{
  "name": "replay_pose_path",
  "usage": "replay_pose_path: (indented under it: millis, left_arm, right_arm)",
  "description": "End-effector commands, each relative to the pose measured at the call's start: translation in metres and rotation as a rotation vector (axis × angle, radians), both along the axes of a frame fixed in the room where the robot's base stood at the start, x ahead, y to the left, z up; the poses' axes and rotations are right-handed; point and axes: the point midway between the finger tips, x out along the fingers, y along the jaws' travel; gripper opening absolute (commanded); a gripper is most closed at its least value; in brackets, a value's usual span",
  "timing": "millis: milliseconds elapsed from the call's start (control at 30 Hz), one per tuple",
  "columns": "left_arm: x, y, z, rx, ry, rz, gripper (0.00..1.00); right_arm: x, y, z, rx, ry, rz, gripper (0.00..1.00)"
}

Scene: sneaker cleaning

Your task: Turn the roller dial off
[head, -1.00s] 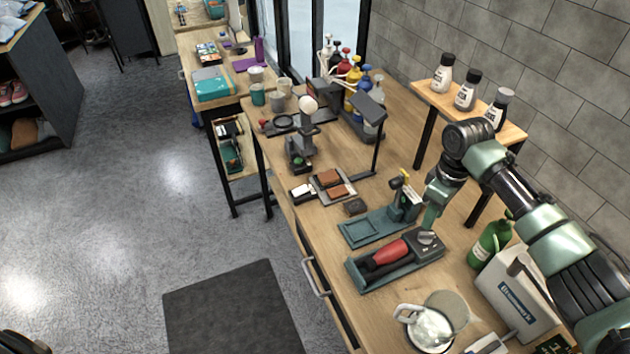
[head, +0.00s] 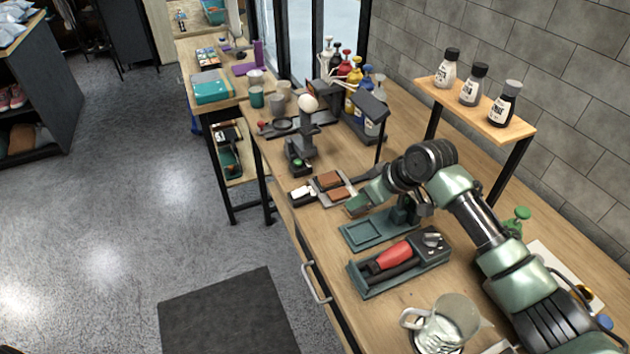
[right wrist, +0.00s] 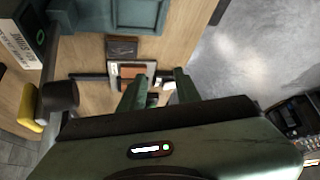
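A dark grey-green roller unit (head: 375,290) lies on the workbench in the head view, with a red roller (head: 394,255) in it. A silver dial (head: 432,240) sits at its right end; its setting is too small to read. My right gripper (head: 357,203) is away from the dial, beyond and left of it, above the bench near a tray with brown blocks. In the right wrist view its two fingers (right wrist: 158,90) stand apart with nothing between them. The dial is not seen there. My left gripper is not in view.
A flat green fixture (head: 365,232) lies just beyond the roller unit. Brown blocks (head: 330,180) lie on a small tray near the gripper. A clear jug (head: 440,325) stands nearer on the bench. Several bottles (head: 470,85) stand on a raised shelf at right.

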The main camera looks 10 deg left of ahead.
Motion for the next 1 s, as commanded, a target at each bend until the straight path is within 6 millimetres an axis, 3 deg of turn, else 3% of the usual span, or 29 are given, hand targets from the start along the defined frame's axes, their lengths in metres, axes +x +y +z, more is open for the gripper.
replay_pose_path:
  millis: [200, 500, 700, 1000]
  left_arm:
    - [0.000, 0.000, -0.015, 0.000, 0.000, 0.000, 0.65]
    - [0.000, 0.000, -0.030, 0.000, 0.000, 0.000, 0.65]
    - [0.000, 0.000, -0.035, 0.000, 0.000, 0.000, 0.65]
    - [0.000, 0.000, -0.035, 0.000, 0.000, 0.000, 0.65]
  right_arm:
    - [-0.004, 0.044, 0.007, 0.170, -0.051, -0.024, 0.33]
    - [-0.008, 0.091, 0.033, 0.405, -0.108, -0.071, 0.33]
    - [-0.010, 0.105, 0.047, 0.501, -0.127, -0.093, 0.33]
    - [-0.010, 0.108, 0.052, 0.524, -0.132, -0.099, 0.33]
